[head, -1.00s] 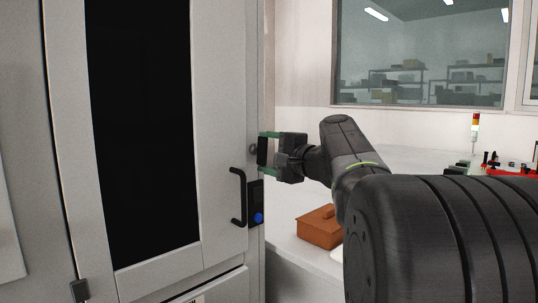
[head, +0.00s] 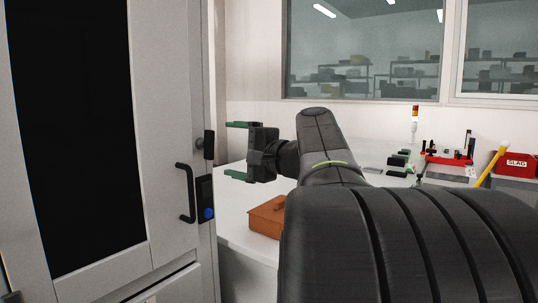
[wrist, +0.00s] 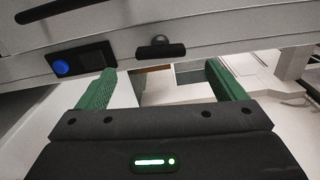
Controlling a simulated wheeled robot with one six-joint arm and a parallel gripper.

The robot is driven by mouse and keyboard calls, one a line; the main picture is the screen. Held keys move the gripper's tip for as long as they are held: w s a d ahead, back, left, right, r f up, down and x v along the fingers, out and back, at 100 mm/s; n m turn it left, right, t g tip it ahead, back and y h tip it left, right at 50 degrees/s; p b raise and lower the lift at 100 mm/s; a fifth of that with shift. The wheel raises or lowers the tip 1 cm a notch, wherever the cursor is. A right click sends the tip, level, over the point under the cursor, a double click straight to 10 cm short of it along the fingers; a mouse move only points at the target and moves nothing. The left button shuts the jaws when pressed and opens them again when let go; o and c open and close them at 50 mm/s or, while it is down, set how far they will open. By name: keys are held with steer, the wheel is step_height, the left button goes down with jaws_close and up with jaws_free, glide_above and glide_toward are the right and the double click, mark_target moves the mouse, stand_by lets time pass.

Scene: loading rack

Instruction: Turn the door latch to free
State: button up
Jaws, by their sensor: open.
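The door latch (head: 208,145) is a black bar on a round grey pivot at the right edge of the grey cabinet door. It stands upright, parallel to the door handle, and also shows in the wrist view (wrist: 160,51). My gripper (head: 236,150) is open and empty, with its green fingers one above the other, to the right of the latch and apart from it. In the wrist view the two fingers (wrist: 160,72) point toward the door edge, with the latch ahead between them.
The black door handle (head: 184,192) and a dark panel with a blue button (head: 208,213) sit below the latch. A brown box (head: 266,216) stands on the white bench under my gripper. A red bin (head: 517,163) is at far right.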

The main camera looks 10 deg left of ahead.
mark_target(212, 146)
steer(key=v, duration=0.7)
stand_by(0.3)
steer(key=x, duration=1.3)
steer(key=shift+w+a, duration=0.15)
steer(key=shift+a, duration=0.2)
